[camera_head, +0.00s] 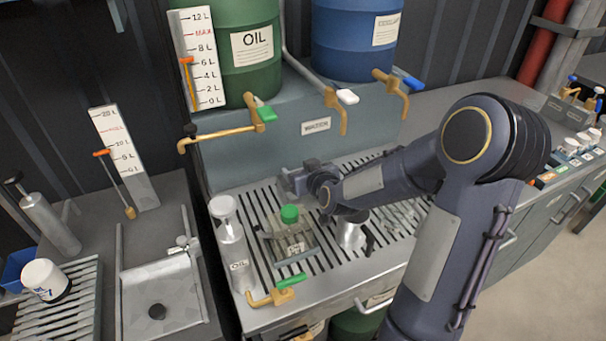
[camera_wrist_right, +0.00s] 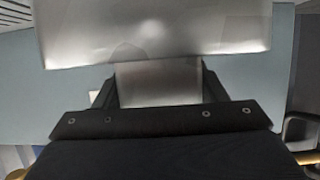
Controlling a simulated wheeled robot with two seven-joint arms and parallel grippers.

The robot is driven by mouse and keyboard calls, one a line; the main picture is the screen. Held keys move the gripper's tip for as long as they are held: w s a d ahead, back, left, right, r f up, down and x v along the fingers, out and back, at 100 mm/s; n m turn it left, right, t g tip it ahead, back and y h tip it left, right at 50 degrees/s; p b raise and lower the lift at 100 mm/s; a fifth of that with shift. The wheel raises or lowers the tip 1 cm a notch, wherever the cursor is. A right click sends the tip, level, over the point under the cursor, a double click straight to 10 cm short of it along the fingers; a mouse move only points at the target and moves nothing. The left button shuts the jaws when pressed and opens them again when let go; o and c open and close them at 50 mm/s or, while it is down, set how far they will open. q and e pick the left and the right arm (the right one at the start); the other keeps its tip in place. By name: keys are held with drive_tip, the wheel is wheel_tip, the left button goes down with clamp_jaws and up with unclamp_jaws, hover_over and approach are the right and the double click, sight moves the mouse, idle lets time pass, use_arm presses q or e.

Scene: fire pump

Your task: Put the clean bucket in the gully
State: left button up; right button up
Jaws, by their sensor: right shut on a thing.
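My right gripper (camera_head: 290,183) is over the back part of the slotted metal tray (camera_head: 372,262) in the head view. In the right wrist view, its jaws (camera_wrist_right: 158,80) are shut on a pale metal thing (camera_wrist_right: 155,32) with a broad, smooth face. The head view mostly hides that thing, so I cannot tell whether it is the clean bucket. A white tub (camera_head: 45,279) with a dark base stands on a rack at the far left. A grey basin (camera_head: 190,308) with a dark round drain lies right of it. No gully is marked. My left gripper is out of view.
An oil pump can (camera_head: 229,240), a green-capped can (camera_head: 290,240) and a small silver jug (camera_head: 350,234) stand on the tray. Brass taps (camera_head: 225,133) project above it from the green oil drum (camera_head: 235,50) and tank. My right arm crosses the tray's right side.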

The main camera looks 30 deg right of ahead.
drive_tip(key=shift+f, duration=0.55)
drive_tip(key=o, duration=1.1)
drive_tip(key=shift+f, duration=0.1)
